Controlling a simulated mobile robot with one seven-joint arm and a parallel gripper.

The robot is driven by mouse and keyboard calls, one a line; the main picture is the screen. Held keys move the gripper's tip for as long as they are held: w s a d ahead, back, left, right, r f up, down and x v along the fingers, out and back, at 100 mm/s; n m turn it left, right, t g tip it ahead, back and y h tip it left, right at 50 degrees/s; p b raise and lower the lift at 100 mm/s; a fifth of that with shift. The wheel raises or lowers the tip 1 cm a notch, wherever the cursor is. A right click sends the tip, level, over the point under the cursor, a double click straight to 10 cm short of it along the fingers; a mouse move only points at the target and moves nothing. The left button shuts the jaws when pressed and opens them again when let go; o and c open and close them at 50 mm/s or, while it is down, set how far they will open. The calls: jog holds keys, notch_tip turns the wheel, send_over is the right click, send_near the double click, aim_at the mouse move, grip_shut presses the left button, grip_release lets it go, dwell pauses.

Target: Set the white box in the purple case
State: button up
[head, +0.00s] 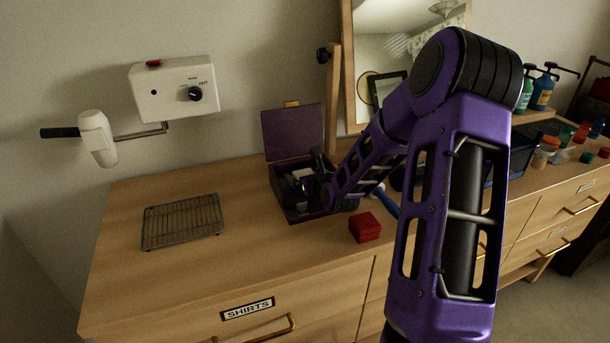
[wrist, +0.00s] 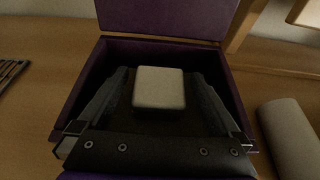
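The purple case (head: 292,128) stands open on the dresser with its lid raised at the back; its lid also shows in the wrist view (wrist: 165,18). The white box (wrist: 159,87) is within the case walls, between my fingers; a small pale part of it shows in the head view (head: 302,173). My gripper (wrist: 160,78) is down in the case, one finger on each side of the box. A narrow dark gap seems to show on both sides, so it looks open around the box. The underside of the box is hidden.
A red box (head: 365,228) sits on the dresser right of the case. A wire rack (head: 182,221) lies to the left. A mirror (head: 405,50) stands behind. A pale rounded object (wrist: 289,140) is right of the case. Bottles and jars crowd the far right.

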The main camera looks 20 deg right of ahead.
jog(key=shift+s+r, duration=0.15)
jog(key=shift+r, duration=0.1)
jog(key=p+v, duration=0.2)
jog(key=v, duration=0.9)
jog(key=shift+s+r, duration=0.15)
jog(key=shift+s, duration=0.15)
